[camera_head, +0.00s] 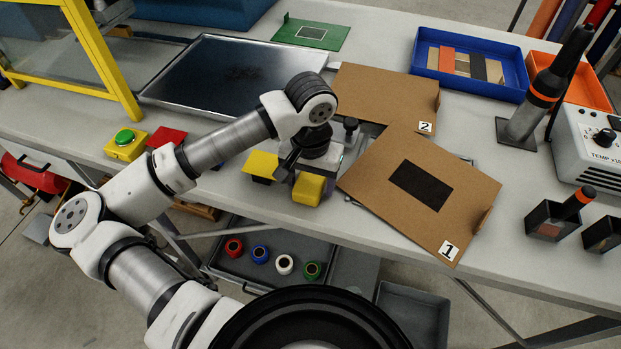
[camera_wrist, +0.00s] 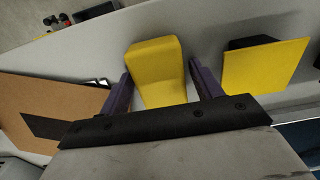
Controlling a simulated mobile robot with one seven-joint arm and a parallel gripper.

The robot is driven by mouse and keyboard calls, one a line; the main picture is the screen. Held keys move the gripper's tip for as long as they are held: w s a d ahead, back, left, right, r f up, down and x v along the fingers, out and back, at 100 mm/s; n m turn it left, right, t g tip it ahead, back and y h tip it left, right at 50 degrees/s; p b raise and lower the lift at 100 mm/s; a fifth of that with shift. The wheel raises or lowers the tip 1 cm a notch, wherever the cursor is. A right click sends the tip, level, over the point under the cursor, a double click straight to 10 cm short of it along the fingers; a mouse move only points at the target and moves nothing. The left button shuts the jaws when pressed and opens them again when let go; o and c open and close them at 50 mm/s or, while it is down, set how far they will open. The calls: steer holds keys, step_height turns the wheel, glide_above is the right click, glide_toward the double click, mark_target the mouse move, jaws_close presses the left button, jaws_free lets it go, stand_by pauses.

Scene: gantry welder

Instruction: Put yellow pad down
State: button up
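The yellow pad (camera_wrist: 157,75), a thick block with rounded edges, lies between the two fingers of my gripper (camera_wrist: 159,88) in the wrist view. In the head view the yellow pad (camera_head: 308,189) shows just below my gripper (camera_head: 311,172), near the front edge of the table. I cannot tell whether its underside touches the table. A flat yellow square (camera_head: 262,164) with something black beneath it is to its left; this square is at the right in the wrist view (camera_wrist: 265,65).
Brown board 1 (camera_head: 455,217) is close on the right, with brown board 2 (camera_head: 380,84) behind. A red square (camera_head: 167,136) and a green-button box (camera_head: 125,146) are at the left. A metal tray (camera_head: 195,60) lies behind. Colored rings sit on a lower shelf (camera_head: 225,262).

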mark_target(311, 180)
steer(key=shift+o, duration=0.3)
steer(key=shift+r, duration=0.1)
steer(key=shift+r+p, duration=0.15)
steer(key=shift+p, duration=0.15)
step_height(311, 180, up, 12)
steer(key=b, duration=0.2)
steer(key=shift+b, duration=0.3)
